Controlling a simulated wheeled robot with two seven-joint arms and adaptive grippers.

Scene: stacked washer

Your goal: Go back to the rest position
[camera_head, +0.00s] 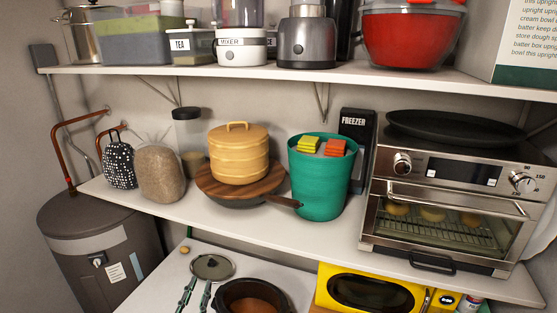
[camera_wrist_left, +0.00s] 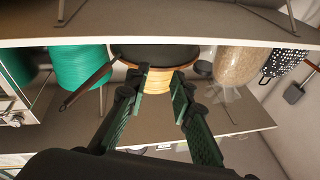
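My left gripper (camera_head: 196,290) shows at the bottom of the head view, low in front of the middle shelf. Its two green fingers are apart with nothing between them. In the left wrist view, which looks upside down, the same open fingers (camera_wrist_left: 161,88) frame the wooden steamer (camera_wrist_left: 160,66) behind them at a distance. My right gripper is in neither view.
The middle shelf (camera_head: 330,232) holds a round wooden steamer (camera_head: 238,158) on a pan, a teal bin (camera_head: 318,185) and a toaster oven (camera_head: 445,205). Below are a pot lid (camera_head: 213,266), a dark pot (camera_head: 250,295) and a yellow microwave (camera_head: 370,290). An upper shelf (camera_head: 190,69) overhangs.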

